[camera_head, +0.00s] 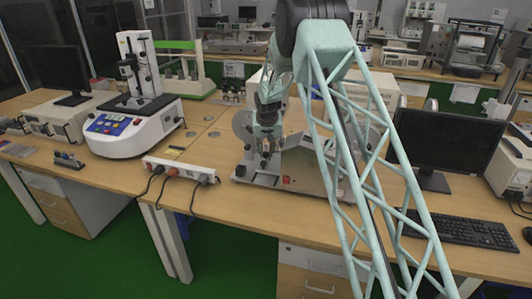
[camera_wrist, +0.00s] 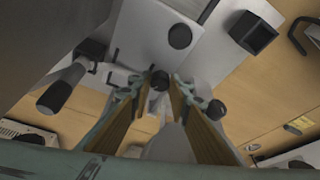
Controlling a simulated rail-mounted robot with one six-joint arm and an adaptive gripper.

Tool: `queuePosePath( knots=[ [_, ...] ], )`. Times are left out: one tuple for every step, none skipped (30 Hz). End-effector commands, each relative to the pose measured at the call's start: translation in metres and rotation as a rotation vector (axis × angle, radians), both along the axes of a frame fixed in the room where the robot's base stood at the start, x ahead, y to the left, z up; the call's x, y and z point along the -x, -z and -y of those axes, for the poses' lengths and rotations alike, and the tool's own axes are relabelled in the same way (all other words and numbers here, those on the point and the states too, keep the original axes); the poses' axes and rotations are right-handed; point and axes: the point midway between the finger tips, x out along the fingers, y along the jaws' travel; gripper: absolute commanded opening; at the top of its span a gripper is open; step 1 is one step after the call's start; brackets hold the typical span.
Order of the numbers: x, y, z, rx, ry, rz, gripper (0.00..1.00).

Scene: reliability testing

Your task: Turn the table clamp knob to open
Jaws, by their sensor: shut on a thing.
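The testing device (camera_head: 300,165) with a grey base plate and pale round discs stands on the wooden bench, partly behind my arm. My gripper (camera_head: 266,148) reaches down over its left part. In the wrist view my gripper (camera_wrist: 164,84) has its two tan-lined fingers on either side of a small dark round knob (camera_wrist: 160,79), shut on it. Another black round knob (camera_wrist: 180,36) sits on the grey plate just beyond the fingertips. The knob is too small to make out in the head view. Its turn angle cannot be told.
A black-handled part (camera_wrist: 55,96) is left of the fingers and a black square block (camera_wrist: 253,32) is to the right. A power strip (camera_head: 180,170) lies left of the device. A white tester (camera_head: 134,125) stands further left; a monitor (camera_head: 448,140) and keyboard (camera_head: 455,229) are right.

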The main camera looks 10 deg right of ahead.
Motion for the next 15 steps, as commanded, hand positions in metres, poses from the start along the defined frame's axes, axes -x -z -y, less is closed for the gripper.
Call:
queuePosePath(
  knots=[
    [0.0002,-0.0001,0.0002,0.000,-0.002,0.000,0.07],
    [0.0002,-0.0001,0.0002,0.000,-0.004,0.000,0.07],
    [0.0002,-0.0001,0.0002,-0.001,-0.009,0.000,0.07],
    [0.0001,-0.0003,0.0002,0.000,-0.012,0.000,0.07],
    [0.0002,-0.0003,0.0003,0.000,-0.015,0.000,0.07],
    [0.0002,-0.0004,0.0003,-0.001,-0.021,0.000,0.07],
    [0.0002,-0.0004,0.0004,0.000,-0.027,0.000,0.07],
    [0.0003,-0.0005,0.0005,0.000,-0.031,0.000,0.07],
    [0.0003,-0.0005,0.0005,-0.001,-0.039,-0.001,0.07],
    [0.0004,-0.0004,0.0006,-0.001,-0.046,-0.001,0.07],
    [0.0005,-0.0005,0.0006,-0.001,-0.053,-0.001,0.07],
    [0.0006,-0.0004,0.0008,-0.001,-0.064,-0.001,0.07],
    [0.0006,-0.0004,0.0008,-0.001,-0.072,-0.002,0.07],
    [0.0007,-0.0003,0.0009,-0.001,-0.080,-0.002,0.07],
    [0.0007,-0.0003,0.0012,-0.001,-0.093,-0.002,0.07]
  ],
)
